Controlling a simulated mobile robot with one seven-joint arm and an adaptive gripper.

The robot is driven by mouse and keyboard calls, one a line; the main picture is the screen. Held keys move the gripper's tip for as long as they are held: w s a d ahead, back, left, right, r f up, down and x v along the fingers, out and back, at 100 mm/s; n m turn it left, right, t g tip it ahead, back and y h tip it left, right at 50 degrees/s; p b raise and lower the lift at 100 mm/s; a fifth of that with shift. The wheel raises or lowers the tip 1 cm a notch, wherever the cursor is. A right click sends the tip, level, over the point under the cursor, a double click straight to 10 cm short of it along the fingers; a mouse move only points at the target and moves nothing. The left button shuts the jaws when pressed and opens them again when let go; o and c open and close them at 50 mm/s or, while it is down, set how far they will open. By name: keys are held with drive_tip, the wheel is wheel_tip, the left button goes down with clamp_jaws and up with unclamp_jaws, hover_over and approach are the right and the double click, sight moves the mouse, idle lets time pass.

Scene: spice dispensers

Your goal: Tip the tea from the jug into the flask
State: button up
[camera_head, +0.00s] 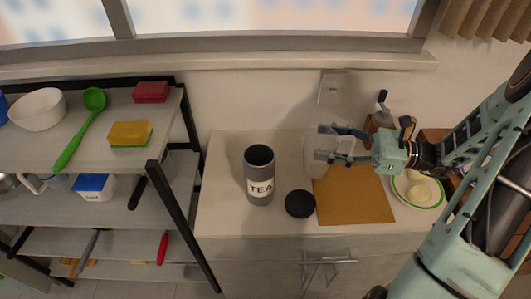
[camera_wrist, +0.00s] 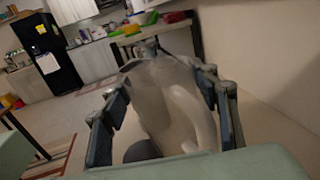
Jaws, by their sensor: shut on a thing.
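A grey flask (camera_head: 258,180) labelled TEA stands upright and open-topped on the white counter. Its round black lid (camera_head: 300,204) lies beside it to the right. My gripper (camera_head: 326,144) is shut on a pale, translucent jug (camera_head: 314,166), to the right of the flask and apart from it. The jug looks roughly upright, near the back edge of the brown board. In the wrist view the jug (camera_wrist: 165,100) fills the space between my fingers, with its handle toward the camera. I cannot tell what is inside it. A dark grey rounded shape shows partly behind it.
A brown board (camera_head: 352,203) lies on the counter (camera_head: 225,215), with a green-rimmed plate (camera_head: 425,195) to its right. A shelf rack (camera_head: 176,200) stands on the left, holding a bowl, sponges and a green spoon. The wall and window are behind.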

drive_tip(key=shift+d+r+p, duration=0.1)
drive_tip(key=shift+r+p, duration=0.25)
drive_tip(key=shift+r, duration=0.05)
wheel_tip(320, 180, up, 4)
drive_tip(key=p, duration=0.3)
drive_tip(key=shift+r, duration=0.1)
drive_tip(key=w+d+f+m+t+h+p, duration=0.2)
drive_tip(key=w+d+f+m+t+h, duration=0.1)
drive_tip(key=w+f+m+t, duration=0.2)
drive_tip(key=f+t, duration=0.2)
drive_tip(key=t, duration=0.1)
drive_tip(key=shift+w+d+m, duration=0.2)
drive_tip(key=shift+d+m, duration=0.15)
drive_tip(key=shift+m, duration=0.05)
drive_tip(key=shift+d+r, duration=0.1)
